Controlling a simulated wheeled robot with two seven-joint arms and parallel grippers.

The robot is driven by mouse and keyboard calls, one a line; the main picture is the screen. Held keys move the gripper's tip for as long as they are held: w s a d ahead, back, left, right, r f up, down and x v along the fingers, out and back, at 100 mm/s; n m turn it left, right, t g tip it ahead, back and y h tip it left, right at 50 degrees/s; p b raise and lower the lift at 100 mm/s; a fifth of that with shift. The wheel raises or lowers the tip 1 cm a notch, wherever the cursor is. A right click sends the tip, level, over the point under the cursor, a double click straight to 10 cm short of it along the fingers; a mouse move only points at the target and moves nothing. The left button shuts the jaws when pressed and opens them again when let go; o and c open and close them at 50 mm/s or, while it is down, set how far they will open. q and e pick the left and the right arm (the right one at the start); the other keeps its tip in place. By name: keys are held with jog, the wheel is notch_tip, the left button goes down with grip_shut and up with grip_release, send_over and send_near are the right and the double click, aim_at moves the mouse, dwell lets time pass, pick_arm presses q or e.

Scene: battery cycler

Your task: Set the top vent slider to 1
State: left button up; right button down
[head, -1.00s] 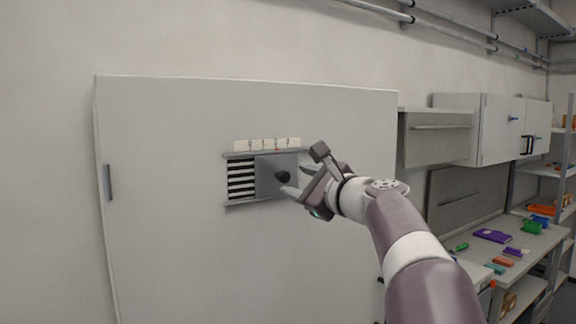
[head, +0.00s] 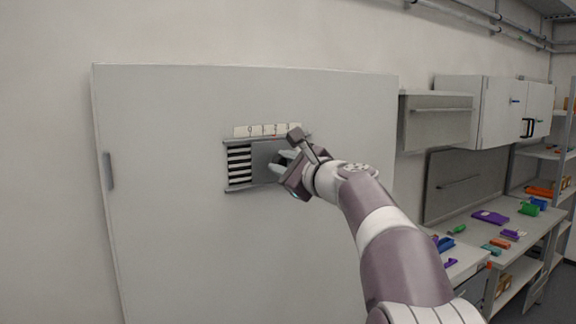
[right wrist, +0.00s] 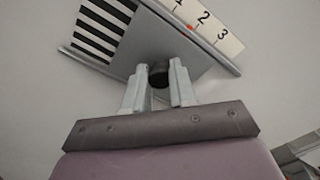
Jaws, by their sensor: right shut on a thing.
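The top vent slider is a grey plate (head: 265,160) on the front of a white cabinet, with open dark slots (head: 240,165) to its left. The number strip (head: 262,130) above it reads 0 to 3. A small red mark (right wrist: 190,28) on the plate's upper edge lines up with about 2. My right gripper (head: 282,161) is at the plate, with its fingers shut on the dark round knob (right wrist: 158,75), one on each side in the right wrist view. The knob is mostly hidden by the fingers in the head view. My left gripper is out of view.
The white cabinet front (head: 180,240) is flat and clear around the vent, with a small handle (head: 108,171) at its left edge. A workbench (head: 478,235) with several coloured items stands at the right, under wall cupboards (head: 495,110).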

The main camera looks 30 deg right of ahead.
jog(key=shift+s+a, duration=0.15)
jog(key=shift+a, duration=1.1)
jog(key=c, duration=0.9)
grip_release()
jog(key=shift+d, duration=0.15)
jog(key=shift+s+f+b, duration=0.1)
jog(key=shift+s+b, duration=0.25)
jog(key=shift+b, duration=0.15)
jog(key=s+b, duration=0.1)
jog(key=s, duration=0.3)
jog(key=s+b, duration=0.2)
jog(key=s, duration=0.1)
jog(key=s+d+b, duration=0.1)
jog(key=s, duration=0.3)
jog(key=shift+s+b, duration=0.35)
jog(key=shift+b, duration=0.05)
jog(key=shift+s, duration=0.1)
